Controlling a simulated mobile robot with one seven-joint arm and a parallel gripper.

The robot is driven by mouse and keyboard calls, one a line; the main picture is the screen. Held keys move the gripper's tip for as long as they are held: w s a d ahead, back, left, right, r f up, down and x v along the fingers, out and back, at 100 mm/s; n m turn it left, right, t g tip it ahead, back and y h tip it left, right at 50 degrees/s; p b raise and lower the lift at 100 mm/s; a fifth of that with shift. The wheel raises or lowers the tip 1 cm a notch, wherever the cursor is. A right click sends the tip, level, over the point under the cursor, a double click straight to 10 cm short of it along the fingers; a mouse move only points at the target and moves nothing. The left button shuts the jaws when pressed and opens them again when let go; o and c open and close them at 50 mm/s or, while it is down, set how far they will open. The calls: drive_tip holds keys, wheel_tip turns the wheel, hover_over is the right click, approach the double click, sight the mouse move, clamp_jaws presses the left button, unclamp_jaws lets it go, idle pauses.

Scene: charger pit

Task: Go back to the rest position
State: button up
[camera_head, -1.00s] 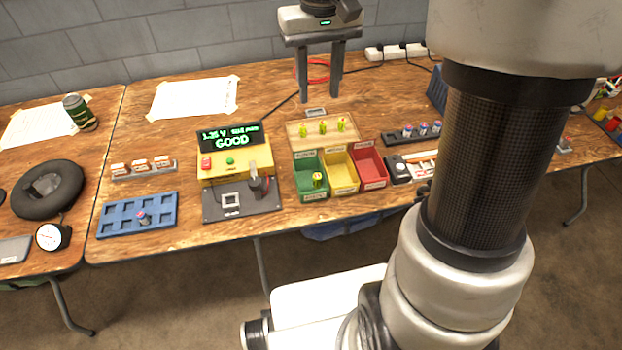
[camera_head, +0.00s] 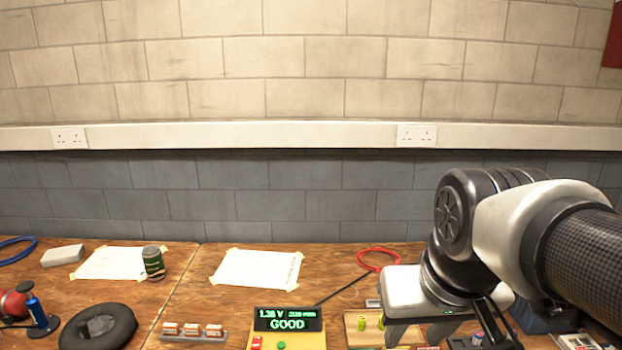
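My gripper (camera_head: 422,333) hangs at the lower right of the head view, above the table, with its white hand on top and its fingers pointing down. The two fingers stand apart, and I see nothing held between them. Their tips run close to the bottom edge of the picture. My arm reaches in from the right edge. The yellow tester (camera_head: 287,340) to the left of the gripper shows "GOOD" on its green display (camera_head: 288,319). A wooden cell holder (camera_head: 355,338) with green-yellow cells is partly hidden behind the gripper.
The wooden table (camera_head: 200,290) runs along a block wall. Taped paper sheets (camera_head: 257,269), a dark green can (camera_head: 153,263), a grey rack of cells (camera_head: 193,332), a black ring-shaped object (camera_head: 98,328) and a red cable loop (camera_head: 379,259) lie on it. The front of the table is out of frame.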

wheel_tip(320, 180, up, 14)
drive_tip(key=s+t+p, duration=0.1)
drive_tip(key=s+p, duration=0.2)
drive_tip(key=p, duration=1.2)
drive_tip(key=shift+r, duration=0.1)
idle(0.5)
